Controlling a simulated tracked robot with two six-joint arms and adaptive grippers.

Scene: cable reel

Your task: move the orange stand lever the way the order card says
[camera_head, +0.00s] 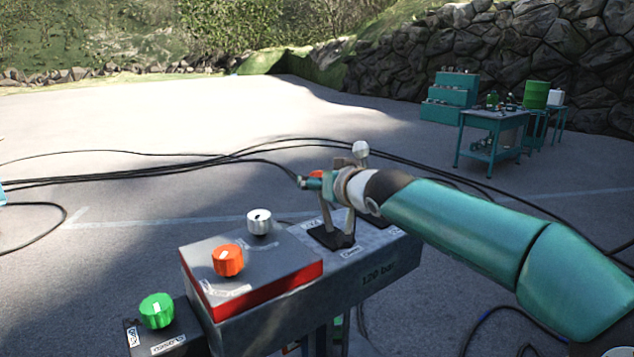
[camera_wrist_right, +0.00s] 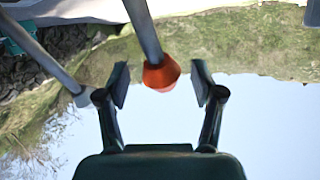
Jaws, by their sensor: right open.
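The orange stand lever shows in the right wrist view as a grey rod with an orange knob (camera_wrist_right: 161,74). The knob sits between the two fingers of my right gripper (camera_wrist_right: 160,84), which is open with a gap on each side of it. In the head view a little of the orange knob (camera_head: 316,173) shows behind my right gripper (camera_head: 312,184); most of the lever is hidden by it. A second lever with a white-grey knob (camera_head: 360,149) stands beside it. The order card is not readable in these frames. My left gripper is not in view.
The grey stand (camera_head: 290,325) carries a red-edged box with an orange dial (camera_head: 228,260) and a grey dial (camera_head: 259,221). A green dial (camera_head: 157,310) is at lower left. Black cables (camera_head: 150,180) lie on the ground. Teal tables (camera_head: 490,157) stand far back.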

